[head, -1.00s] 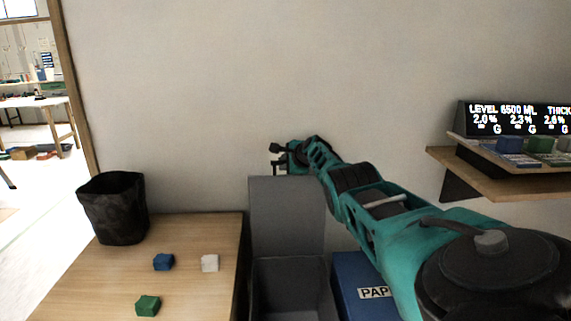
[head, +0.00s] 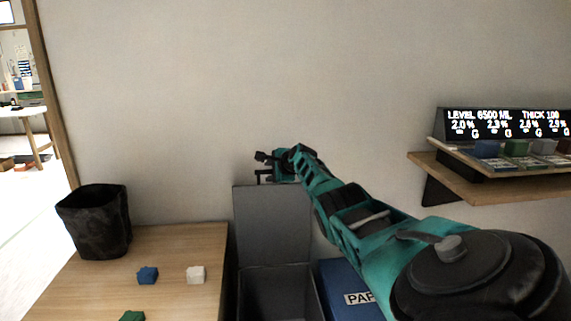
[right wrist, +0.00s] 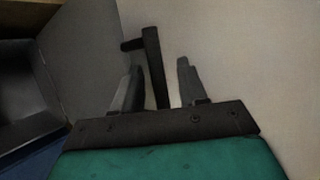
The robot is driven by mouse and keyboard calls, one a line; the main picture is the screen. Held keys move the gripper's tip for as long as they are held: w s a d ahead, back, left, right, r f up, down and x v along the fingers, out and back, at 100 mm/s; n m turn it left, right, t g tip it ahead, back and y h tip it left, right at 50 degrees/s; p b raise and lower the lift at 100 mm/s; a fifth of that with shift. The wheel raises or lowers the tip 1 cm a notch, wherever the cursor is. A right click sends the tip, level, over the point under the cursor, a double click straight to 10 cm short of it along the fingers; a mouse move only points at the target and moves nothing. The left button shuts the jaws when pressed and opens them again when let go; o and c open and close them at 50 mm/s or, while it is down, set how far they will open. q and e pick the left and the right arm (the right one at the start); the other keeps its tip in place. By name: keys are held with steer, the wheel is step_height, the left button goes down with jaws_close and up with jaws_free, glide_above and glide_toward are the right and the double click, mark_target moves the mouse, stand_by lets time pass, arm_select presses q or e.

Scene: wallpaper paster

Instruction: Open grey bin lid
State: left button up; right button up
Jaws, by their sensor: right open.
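The grey bin (head: 276,290) stands between the wooden table and the blue paper box. Its grey lid (head: 272,222) is raised, standing upright near the wall, and the dark inside of the bin shows. My right gripper (head: 264,168) is at the lid's top edge. In the right wrist view, the lid (right wrist: 85,40) and the open bin (right wrist: 25,95) are at the left. There my right gripper (right wrist: 158,85) is open, with a dark bar, apparently the lid's handle (right wrist: 153,60), between its fingers. Whether they touch it is unclear. My left gripper is out of view.
A wooden table (head: 180,245) on the left holds a black container (head: 97,222), a blue block (head: 148,275), a white block (head: 196,274) and a green block (head: 131,316). A blue box (head: 342,280) is right of the bin. A shelf (head: 475,185) with a display juts out at the right.

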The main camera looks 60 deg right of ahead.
steer(key=shift+s+a+r+p, duration=0.35)
steer(key=shift+s+a+p, duration=0.05)
steer(key=shift+s+a, duration=0.15)
steer(key=shift+p+v, duration=0.7)
steer(key=shift+v, duration=0.5)
steer(key=v, duration=0.8)
steer(key=shift+w, duration=0.1)
